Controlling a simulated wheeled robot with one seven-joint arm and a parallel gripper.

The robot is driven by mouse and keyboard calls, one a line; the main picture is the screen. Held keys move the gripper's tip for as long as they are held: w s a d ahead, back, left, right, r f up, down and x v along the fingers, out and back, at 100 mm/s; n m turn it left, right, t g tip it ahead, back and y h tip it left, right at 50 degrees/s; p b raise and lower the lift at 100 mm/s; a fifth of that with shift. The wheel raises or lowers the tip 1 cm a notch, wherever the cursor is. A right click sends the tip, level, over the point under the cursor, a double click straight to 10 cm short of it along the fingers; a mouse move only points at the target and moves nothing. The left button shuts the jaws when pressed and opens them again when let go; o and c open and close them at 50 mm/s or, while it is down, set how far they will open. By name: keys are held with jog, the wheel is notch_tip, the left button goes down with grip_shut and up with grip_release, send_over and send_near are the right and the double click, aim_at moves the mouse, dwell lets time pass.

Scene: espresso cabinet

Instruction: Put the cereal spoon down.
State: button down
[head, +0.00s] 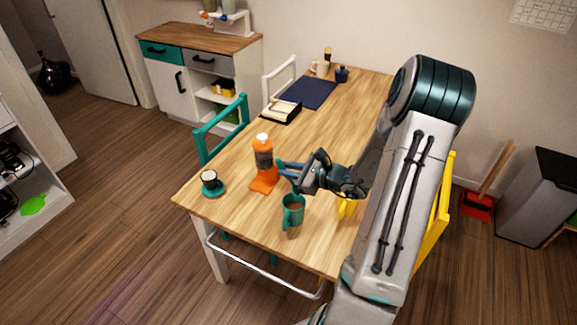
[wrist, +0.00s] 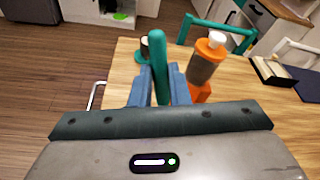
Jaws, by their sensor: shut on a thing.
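The cereal spoon appears as a teal handle (wrist: 158,58) standing up between the blue fingers of my gripper (wrist: 161,78) in the wrist view. The fingers are shut on it. In the head view my gripper (head: 287,169) is low over the near part of the wooden table (head: 318,134), just right of an orange bottle and behind a teal mug. The spoon's lower end is hidden, so I cannot tell whether it touches anything.
The orange bottle (head: 264,160) stands close left of the gripper. The teal mug (head: 293,212) stands close in front. A small dark cup on a teal saucer (head: 214,191) is at the left edge. A book (head: 281,112) and dark blue mat (head: 306,92) lie farther back.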

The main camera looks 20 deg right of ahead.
notch_tip(320, 180, down, 11)
jog(key=b, duration=0.6)
jog(key=shift+f, duration=0.1)
jog(key=c, duration=1.3)
grip_release()
jog(key=s+d, duration=0.5)
jog(key=s, duration=0.3)
jog(key=shift+d, duration=0.1)
